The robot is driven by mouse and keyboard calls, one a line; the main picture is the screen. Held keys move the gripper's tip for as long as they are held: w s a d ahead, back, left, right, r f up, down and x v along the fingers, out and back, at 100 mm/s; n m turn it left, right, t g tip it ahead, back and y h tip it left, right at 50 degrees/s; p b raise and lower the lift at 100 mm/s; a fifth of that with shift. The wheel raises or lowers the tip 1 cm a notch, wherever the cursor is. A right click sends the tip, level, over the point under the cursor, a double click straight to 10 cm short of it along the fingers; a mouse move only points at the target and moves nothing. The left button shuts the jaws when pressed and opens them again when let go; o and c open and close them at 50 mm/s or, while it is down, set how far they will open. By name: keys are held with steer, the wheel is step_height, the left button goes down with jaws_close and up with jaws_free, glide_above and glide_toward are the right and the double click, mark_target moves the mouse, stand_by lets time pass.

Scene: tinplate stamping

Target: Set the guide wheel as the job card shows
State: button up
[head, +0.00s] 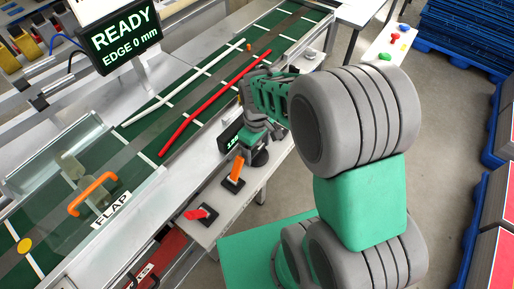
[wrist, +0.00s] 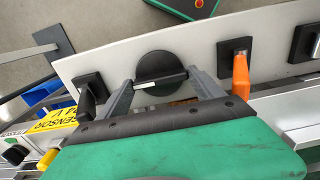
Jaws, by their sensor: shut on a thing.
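The guide wheel (wrist: 158,64) is a black disc with a raised bar across it and a short white mark on the bar's left part. My gripper (wrist: 160,80) has one finger at each end of the bar and is shut on it. In the head view my gripper (head: 258,145) is over the control shelf, and the wheel (head: 260,158) shows partly under it. A dark readout (head: 231,133) beside it is mostly hidden by my arm. The screen (head: 120,38) reads "READY, EDGE 0 mm". I cannot make out a job card.
An orange lever (head: 234,178) stands close to the wheel, and a red lever (head: 203,213) lies further along the shelf. A red rail (head: 215,103) and a white rail (head: 185,80) lie over the green belt. A clear flap with an orange handle (head: 92,193) covers the near belt.

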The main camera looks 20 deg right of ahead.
steer(key=shift+m, duration=0.3)
steer(key=m, duration=0.9)
steer(key=shift+m+b, duration=0.3)
steer(key=shift+b, duration=0.1)
steer(key=m, duration=0.4)
steer(key=shift+m, duration=0.3)
steer(key=m, duration=0.4)
steer(key=shift+w+m, duration=0.1)
steer(key=shift+m, duration=0.3)
steer(key=shift+r, duration=0.1)
steer(key=o, duration=1.1)
